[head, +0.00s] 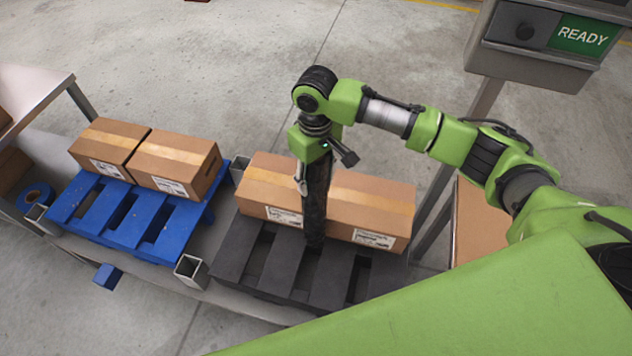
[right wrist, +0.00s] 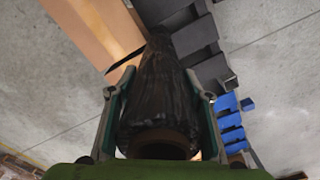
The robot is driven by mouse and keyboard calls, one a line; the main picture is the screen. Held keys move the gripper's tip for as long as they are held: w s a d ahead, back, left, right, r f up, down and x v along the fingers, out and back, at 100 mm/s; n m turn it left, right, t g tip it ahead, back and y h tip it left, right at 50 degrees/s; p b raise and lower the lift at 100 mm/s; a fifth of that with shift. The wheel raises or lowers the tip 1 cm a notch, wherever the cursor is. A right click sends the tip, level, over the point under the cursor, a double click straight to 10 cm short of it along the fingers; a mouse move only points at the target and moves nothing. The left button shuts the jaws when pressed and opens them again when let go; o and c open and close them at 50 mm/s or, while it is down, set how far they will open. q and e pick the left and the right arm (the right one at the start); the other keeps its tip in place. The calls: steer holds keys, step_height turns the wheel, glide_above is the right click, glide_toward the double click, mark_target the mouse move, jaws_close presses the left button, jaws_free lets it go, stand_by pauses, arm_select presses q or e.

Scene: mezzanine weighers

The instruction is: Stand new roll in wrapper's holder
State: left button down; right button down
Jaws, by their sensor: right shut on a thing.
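A long black roll (head: 315,205) hangs nearly upright in my right gripper (head: 310,182), in front of the cartons and over the black pallet. In the right wrist view the gripper's two fingers (right wrist: 160,96) are shut on either side of the roll (right wrist: 163,75), and its brown core end faces the camera. I cannot tell whether the roll's lower end touches the black pallet. I cannot make out the wrapper's holder for certain in either view. My left gripper is not in view.
Two brown cartons (head: 370,208) stand on the black pallet (head: 228,258), close behind the roll. Two more cartons (head: 178,160) stand on a blue pallet (head: 65,207) at left. A grey machine post with a green READY screen (head: 583,36) stands at right.

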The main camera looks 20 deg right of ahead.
mark_target(315, 204)
steer(key=shift+f+p, duration=0.35)
steer(key=shift+f, duration=1.05)
steer(key=c, duration=1.4)
jaws_free()
steer(key=shift+f, duration=0.2)
steer(key=o, duration=0.3)
steer(key=shift+o, duration=0.2)
steer(key=shift+s, duration=0.1)
steer(key=shift+r, duration=0.15)
